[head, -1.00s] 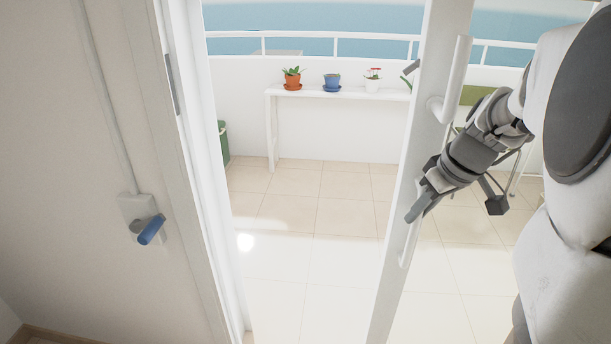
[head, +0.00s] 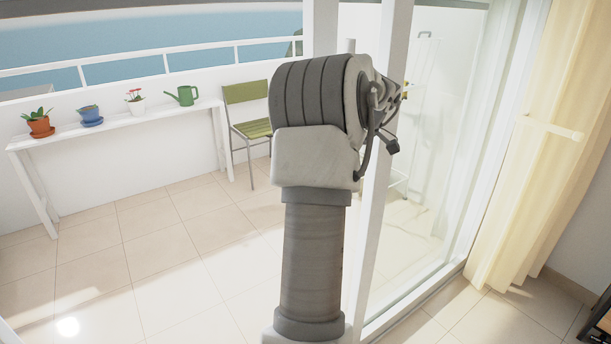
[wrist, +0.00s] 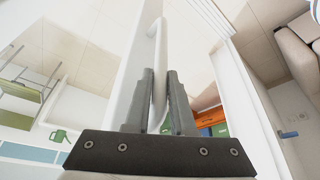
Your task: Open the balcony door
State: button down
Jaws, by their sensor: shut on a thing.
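The balcony door (head: 372,225) is a sliding glass panel in a white frame. It stands to the right in the head view, with a wide clear opening to its left. Its long white bar handle (wrist: 157,50) runs between the fingers of my gripper (wrist: 162,98) in the wrist view. The gripper is shut on this bar. In the head view my arm covers much of the door's edge and hides the handle grip and fingertips.
Beyond the opening is a tiled balcony with a white bench (head: 115,128) carrying pots and a green watering can (head: 183,96). A green chair (head: 247,115) stands beside it. A cream curtain (head: 525,160) hangs at the right. Floor in the opening is clear.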

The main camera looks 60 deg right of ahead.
jog(key=shift+s+d+p, duration=0.25)
jog(key=shift+d+p, duration=0.05)
jog(key=shift+d, duration=0.5)
jog(key=shift+s+d+p, duration=0.2)
jog(key=shift+d+p, duration=0.15)
jog(key=shift+d, duration=0.5)
jog(key=shift+s+d+p, duration=0.25)
jog(key=shift+d+p, duration=0.05)
jog(key=shift+d, duration=0.5)
jog(key=shift+r, duration=0.1)
jog(key=c, duration=0.8)
grip_release()
jog(key=shift+o, duration=0.2)
jog(key=shift+s, duration=0.1)
jog(key=p+v, duration=0.4)
jog(key=v, duration=1.3)
jog(key=shift+s, duration=0.15)
jog(key=shift+d, duration=0.1)
